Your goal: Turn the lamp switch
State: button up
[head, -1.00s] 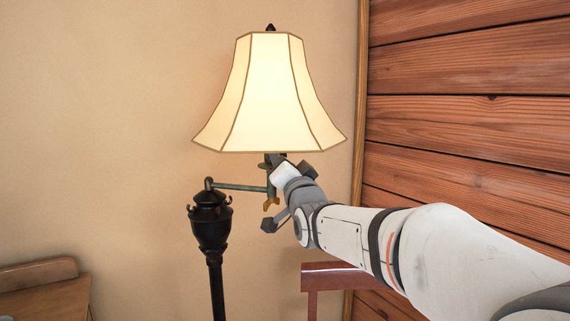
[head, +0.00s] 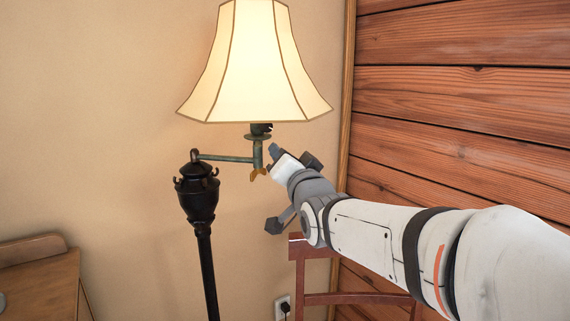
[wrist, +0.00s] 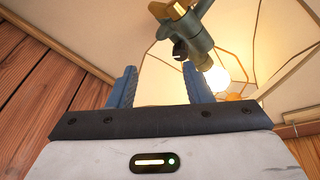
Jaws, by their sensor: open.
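The lamp (head: 254,70) has a lit cream shade and a greenish swing arm (head: 225,157) on a black post. A dark knob (head: 266,127), which looks like the switch, sits on the socket just below the shade. In the wrist view the knob (wrist: 180,50) sticks out of the green socket, beyond the right finger's tip, with the glowing bulb (wrist: 217,80) behind. My gripper (head: 276,153) is right of the lamp stem and below the knob. In the wrist view its blue fingers (wrist: 160,80) are apart with nothing between them.
A gold-coloured fitting (head: 257,174) hangs under the lamp stem, close to my gripper. A reddish wooden chair (head: 345,298) stands below my arm. A plank wall (head: 460,90) is on the right. A wooden desk (head: 40,285) is at lower left.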

jog(key=s+d+f+n+g+h+p, duration=0.2)
jog(key=s+d+f+g+h+p, duration=0.3)
jog(key=s+d+f+g+p, duration=0.35)
jog(key=s+d+f+n+g+p, duration=0.1)
jog(key=s+d+f+g+p, duration=0.1)
jog(key=s, duration=0.7)
jog(key=s+d+f+n+g+h+p, duration=0.1)
jog(key=s+d+f+g+p, duration=0.1)
jog(key=s+d+f+g, duration=0.3)
jog(key=s+g, duration=0.1)
jog(key=s, duration=0.3)
jog(key=shift+s+d, duration=0.1)
